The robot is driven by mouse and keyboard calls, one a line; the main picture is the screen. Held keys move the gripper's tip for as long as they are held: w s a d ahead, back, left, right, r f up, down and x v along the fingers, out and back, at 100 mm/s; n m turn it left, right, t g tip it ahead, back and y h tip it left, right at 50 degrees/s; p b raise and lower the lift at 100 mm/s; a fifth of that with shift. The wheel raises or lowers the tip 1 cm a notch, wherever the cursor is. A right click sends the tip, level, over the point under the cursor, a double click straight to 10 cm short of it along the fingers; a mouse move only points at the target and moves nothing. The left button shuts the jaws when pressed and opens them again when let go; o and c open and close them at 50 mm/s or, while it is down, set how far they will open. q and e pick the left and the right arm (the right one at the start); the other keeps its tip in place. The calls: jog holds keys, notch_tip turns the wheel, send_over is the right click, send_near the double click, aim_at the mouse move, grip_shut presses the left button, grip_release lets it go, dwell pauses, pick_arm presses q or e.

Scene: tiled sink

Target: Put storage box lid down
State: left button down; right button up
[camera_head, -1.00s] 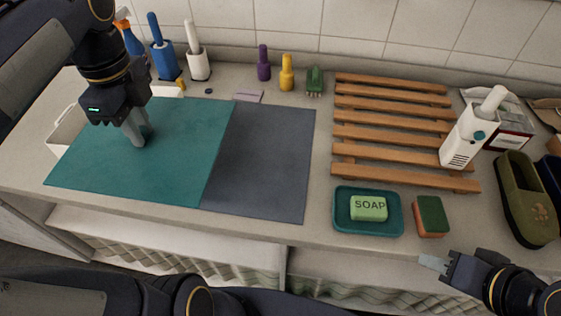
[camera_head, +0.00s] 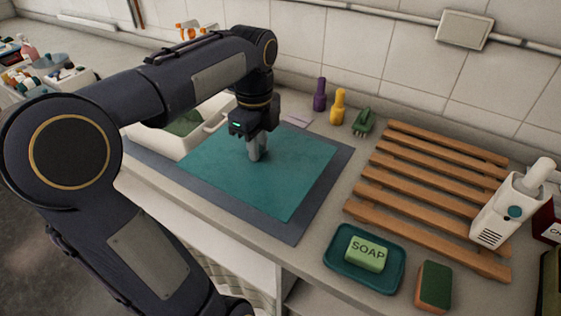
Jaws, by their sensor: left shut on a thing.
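The storage box lid is a flat teal panel (camera_head: 285,190). It lies on or just over the dark grey mat (camera_head: 290,230) on the counter; a small gap beneath it cannot be ruled out. My left gripper (camera_head: 257,155) points down at the lid's upper middle and is shut on the lid, its fingertips partly hiding the spot it grips. The white storage box (camera_head: 172,139) stands open at the left of the lid, with something green inside; my left arm covers part of it. My right gripper is out of view.
A wooden slatted rack (camera_head: 430,200) lies to the right. A soap dish (camera_head: 340,267) with green soap (camera_head: 367,253) and a sponge (camera_head: 434,285) sit near the front edge. Purple (camera_head: 319,95) and yellow (camera_head: 338,106) bottles and a green brush (camera_head: 363,122) stand along the wall.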

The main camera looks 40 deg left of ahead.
aim_at(277, 141)
pick_arm(q)
jog(key=w+f, duration=0.6)
jog(key=shift+w+a+f, duration=0.1)
jog(key=shift+w+a, duration=0.05)
jog(key=shift+w, duration=0.2)
jog(key=shift+w+f, duration=0.15)
jog(key=shift+f, duration=0.8)
jog(key=shift+w+f, duration=0.1)
jog(key=shift+f, duration=0.8)
jog(key=shift+f, duration=0.15)
jog(key=c, duration=1.3)
grip_release()
